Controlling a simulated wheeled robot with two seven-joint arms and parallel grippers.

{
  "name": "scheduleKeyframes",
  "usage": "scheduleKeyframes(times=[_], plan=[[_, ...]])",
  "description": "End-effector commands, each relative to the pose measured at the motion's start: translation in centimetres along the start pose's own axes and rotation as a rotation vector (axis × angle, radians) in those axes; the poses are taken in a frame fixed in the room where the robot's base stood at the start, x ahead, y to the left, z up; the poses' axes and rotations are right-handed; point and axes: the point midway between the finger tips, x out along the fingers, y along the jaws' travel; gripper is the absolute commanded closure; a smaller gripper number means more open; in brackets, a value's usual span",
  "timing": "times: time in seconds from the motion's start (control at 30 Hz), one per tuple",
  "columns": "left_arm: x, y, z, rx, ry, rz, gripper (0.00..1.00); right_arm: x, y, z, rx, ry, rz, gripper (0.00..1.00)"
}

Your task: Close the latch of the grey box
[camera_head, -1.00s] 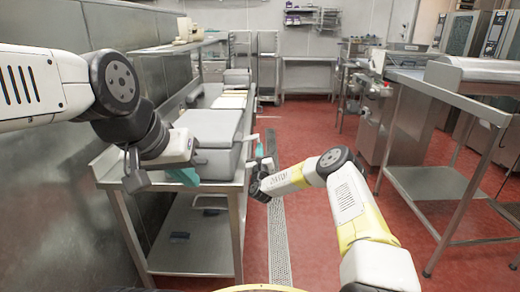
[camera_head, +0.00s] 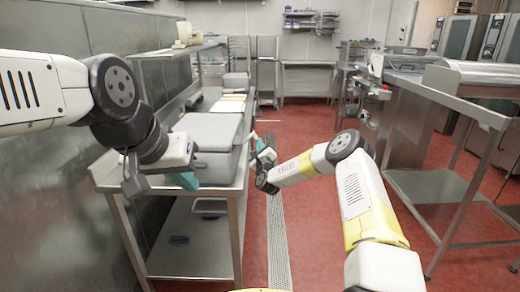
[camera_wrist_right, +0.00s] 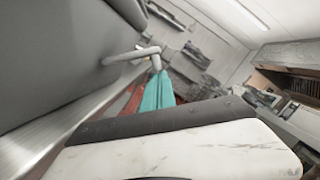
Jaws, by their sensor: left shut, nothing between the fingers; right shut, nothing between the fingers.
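The grey box (camera_head: 208,128) stands on the steel table at the left in the head view, with its lid lying on top. In the right wrist view the side of the box (camera_wrist_right: 60,45) is close, and a light grey bent bar, apparently the latch (camera_wrist_right: 133,54), sticks out from it. My right gripper (camera_head: 262,146) is at the box's right side; its shut teal fingers (camera_wrist_right: 157,92) are right by the bar's outer end. I cannot tell whether they touch. My left gripper (camera_head: 185,181) is shut and empty at the box's front.
The steel table (camera_head: 165,181) has a lower shelf (camera_head: 195,255) with small items. Flat pale boards (camera_head: 230,104) lie behind the box. A wall is close on the left. The red floor (camera_head: 310,220) with a drain grate is open to the right, before another steel table (camera_head: 440,185).

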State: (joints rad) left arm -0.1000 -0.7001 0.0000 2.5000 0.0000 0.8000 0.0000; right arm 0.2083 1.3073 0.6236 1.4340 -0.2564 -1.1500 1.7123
Motion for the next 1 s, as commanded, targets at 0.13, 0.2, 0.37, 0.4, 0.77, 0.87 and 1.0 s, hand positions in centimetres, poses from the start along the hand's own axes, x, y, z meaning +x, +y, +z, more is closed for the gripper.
scheduleKeyframes(times=[0.13,0.2,0.37,0.4,0.77,0.87,1.0], plan=[[0.0,0.0,0.0,0.000,0.000,0.000,1.00,0.3,-0.7,1.1,-0.125,-0.002,0.030,1.00],[0.0,0.0,0.0,0.000,0.000,0.000,1.00,0.3,-0.9,1.4,-0.178,-0.002,0.044,1.00],[0.0,0.0,0.0,0.000,0.000,0.000,1.00,0.6,-1.1,2.2,-0.279,-0.002,0.069,1.00],[0.0,0.0,0.0,0.000,0.000,0.000,1.00,0.6,-1.2,2.4,-0.295,-0.002,0.074,1.00],[0.0,0.0,0.0,0.000,0.000,0.000,1.00,0.8,-1.4,3.2,-0.288,0.000,0.072,1.00],[0.0,0.0,0.0,0.000,0.000,0.000,1.00,0.8,-1.4,3.2,-0.287,0.000,0.072,1.00],[0.0,0.0,0.0,0.000,0.000,0.000,1.00,0.8,-1.4,3.2,-0.287,0.000,0.071,1.00]])
